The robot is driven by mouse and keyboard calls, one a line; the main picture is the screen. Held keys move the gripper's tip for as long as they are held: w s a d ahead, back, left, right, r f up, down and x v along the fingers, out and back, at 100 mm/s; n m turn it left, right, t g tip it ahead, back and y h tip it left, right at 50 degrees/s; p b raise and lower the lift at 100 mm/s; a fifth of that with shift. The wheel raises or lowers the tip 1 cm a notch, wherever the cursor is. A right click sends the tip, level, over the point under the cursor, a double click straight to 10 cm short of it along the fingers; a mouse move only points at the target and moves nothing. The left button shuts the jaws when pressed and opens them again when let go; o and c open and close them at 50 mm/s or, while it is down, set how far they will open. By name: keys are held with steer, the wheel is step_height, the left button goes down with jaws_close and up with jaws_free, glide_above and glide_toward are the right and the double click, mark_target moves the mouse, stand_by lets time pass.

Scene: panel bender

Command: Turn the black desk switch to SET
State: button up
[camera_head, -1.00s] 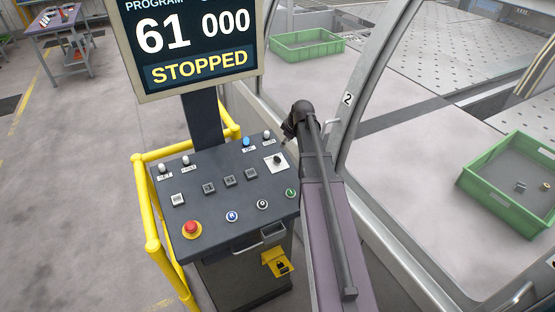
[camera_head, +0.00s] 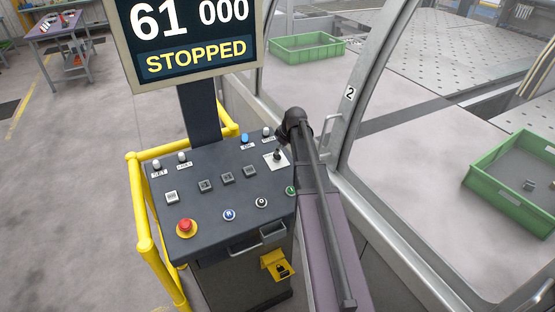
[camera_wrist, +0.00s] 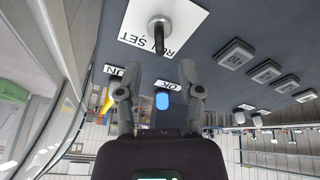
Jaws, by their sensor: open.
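The black desk switch (camera_head: 277,156) stands on a white plate (camera_head: 284,163) at the right side of the dark control desk. My gripper (camera_wrist: 160,70) is open and empty. Its two fingers point at the switch, which shows just beyond and between the tips, apparently untouched.
A blue lamp (camera_head: 245,139), grey push buttons (camera_head: 228,178) and a red emergency stop (camera_head: 186,228) stand on the desk. A yellow rail (camera_head: 144,215) borders its left. A monitor (camera_head: 196,52) reads STOPPED. A glazed machine frame (camera_head: 352,90) rises close on the right.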

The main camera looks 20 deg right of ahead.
mark_target(277, 157)
steer(key=shift+b+x, duration=2.05)
steer(key=shift+x, duration=0.5)
jaws_close()
